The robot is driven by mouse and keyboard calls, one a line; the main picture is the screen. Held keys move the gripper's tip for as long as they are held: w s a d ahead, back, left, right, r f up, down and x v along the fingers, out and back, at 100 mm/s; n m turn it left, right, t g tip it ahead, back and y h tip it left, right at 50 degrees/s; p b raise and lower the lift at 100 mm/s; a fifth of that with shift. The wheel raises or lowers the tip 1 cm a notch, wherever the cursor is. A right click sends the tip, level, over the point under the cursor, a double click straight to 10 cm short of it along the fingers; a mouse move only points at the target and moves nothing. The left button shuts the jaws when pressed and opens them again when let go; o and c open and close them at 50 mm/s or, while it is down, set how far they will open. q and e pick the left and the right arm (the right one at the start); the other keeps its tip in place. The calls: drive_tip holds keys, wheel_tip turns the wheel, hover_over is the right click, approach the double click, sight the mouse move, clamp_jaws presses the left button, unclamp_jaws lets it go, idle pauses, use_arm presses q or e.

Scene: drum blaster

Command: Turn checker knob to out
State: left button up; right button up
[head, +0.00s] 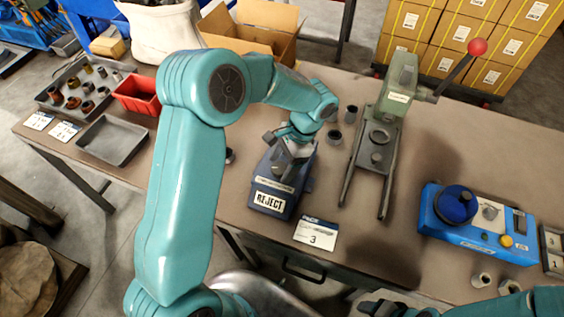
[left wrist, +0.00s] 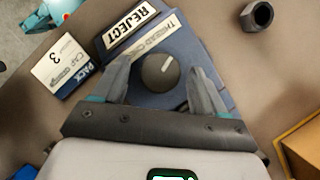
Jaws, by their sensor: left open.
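The checker (head: 275,184) is a dark blue box with a REJECT label, standing on the bench in the middle of the head view. Its dark round knob (left wrist: 160,73) shows in the left wrist view, with a white pointer mark slanting to the upper right. My left gripper (left wrist: 160,66) is open, with one finger on each side of the knob and visible gaps to it. In the head view the left gripper (head: 292,150) is over the checker's top and hides the knob. My right gripper (head: 383,306) is partly seen at the bottom edge; its jaws are unclear.
A card marked 3 (head: 317,234) lies in front of the checker. A green press with a red-ball lever (head: 398,90) stands to the right, a blue device (head: 478,235) farther right. A red bin (head: 138,93) and a grey tray (head: 112,140) are at left.

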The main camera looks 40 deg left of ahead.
use_arm(q)
drive_tip(key=shift+a+f, duration=0.1)
drive_tip(key=shift+f, duration=0.05)
drive_tip(key=c, duration=1)
drive_tip(key=n+h, duration=0.1)
drive_tip(key=n, duration=0.4)
drive_tip(key=n+h, duration=0.1)
drive_tip(key=shift+a+n+h+b, duration=0.15)
drive_tip(key=shift+n+h+b, duration=0.15)
drive_tip(key=shift+n+b, duration=0.1)
drive_tip(key=n+h, duration=0.1)
drive_tip(key=n, duration=0.2)
drive_tip(key=n+h, duration=0.1)
drive_tip(key=n, duration=0.2)
drive_tip(key=shift+a+n+b, duration=0.2)
drive_tip(key=shift+n+b, duration=0.15)
drive_tip(key=shift+n, duration=0.05)
